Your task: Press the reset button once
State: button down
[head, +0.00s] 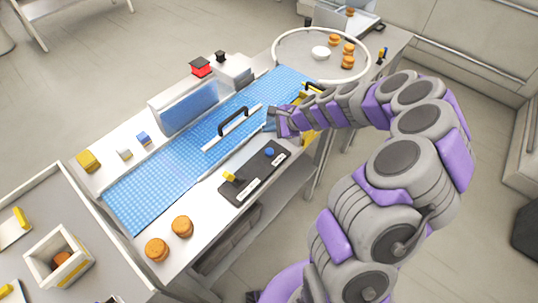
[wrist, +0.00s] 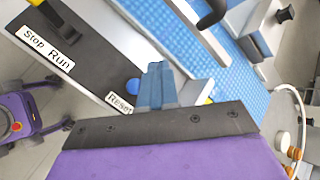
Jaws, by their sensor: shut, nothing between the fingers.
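The blue reset button (head: 269,152) sits on the dark control panel (head: 246,190) at the front of the bench. In the wrist view the button (wrist: 133,86) is beside the "Reset" label (wrist: 120,102), just left of my fingertips. My gripper (head: 270,119) is shut and empty, above the bench beyond the panel's right end. In the wrist view my gripper's blue-grey fingers (wrist: 157,82) show close together, apart from the button in the picture. I cannot tell their exact height above the panel.
A blue belt (head: 150,190) runs along the bench with a black-handled cover (head: 233,122). Orange rounds (head: 182,226) lie at the front left. A red button box (head: 201,67) stands behind.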

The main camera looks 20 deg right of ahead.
jog(key=d, duration=0.2)
jog(key=b, duration=0.6)
send_over(272, 151)
jog(key=f, duration=0.7)
jog(key=shift+s+d, duration=0.1)
jog(key=shift+d, duration=0.3)
jog(key=shift+a+f, duration=0.4)
jog(key=shift+f, duration=0.35)
jog(key=shift+a+f, duration=0.25)
jog(key=shift+a, duration=0.25)
jog(key=shift+d, duration=0.7)
jog(key=shift+a, duration=0.55)
jog(key=shift+d, duration=0.4)
